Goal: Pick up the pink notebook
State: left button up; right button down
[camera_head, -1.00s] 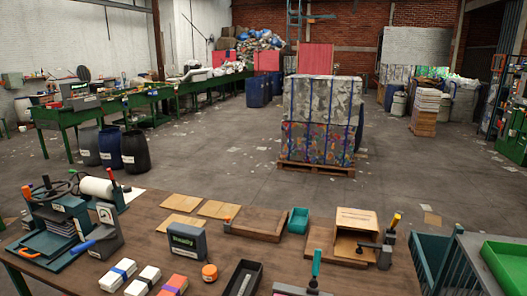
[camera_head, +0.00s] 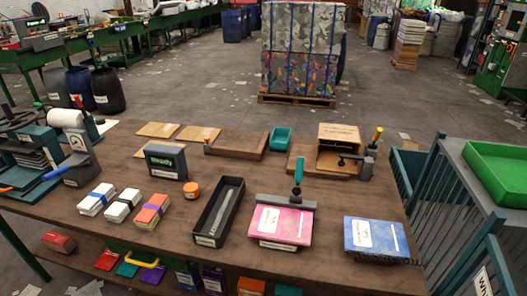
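The pink notebook (camera_head: 268,228) lies on the brown workbench (camera_head: 130,236), near its front edge and right of the middle. A grey bar with a teal upright handle (camera_head: 297,172) lies across or just behind its far edge; I cannot tell whether they touch. The notebook has a white label on its cover. A blue notebook (camera_head: 388,238) with a white label lies to its right. Neither of my grippers is in the head view.
A long black tray (camera_head: 201,232) stands just left of the pink notebook. Several banded card stacks (camera_head: 151,209) and an orange tin (camera_head: 192,189) lie further left. A wooden box (camera_head: 339,137) stands behind. A green tray (camera_head: 489,155) is at the right, beyond a teal railing.

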aim_at(285, 225)
jog(key=z, duration=0.5)
jog(key=i+j+z, duration=0.1)
jog(key=j+z, duration=0.25)
jog(key=i+j+z, duration=0.1)
jog(key=j+z, duration=0.6)
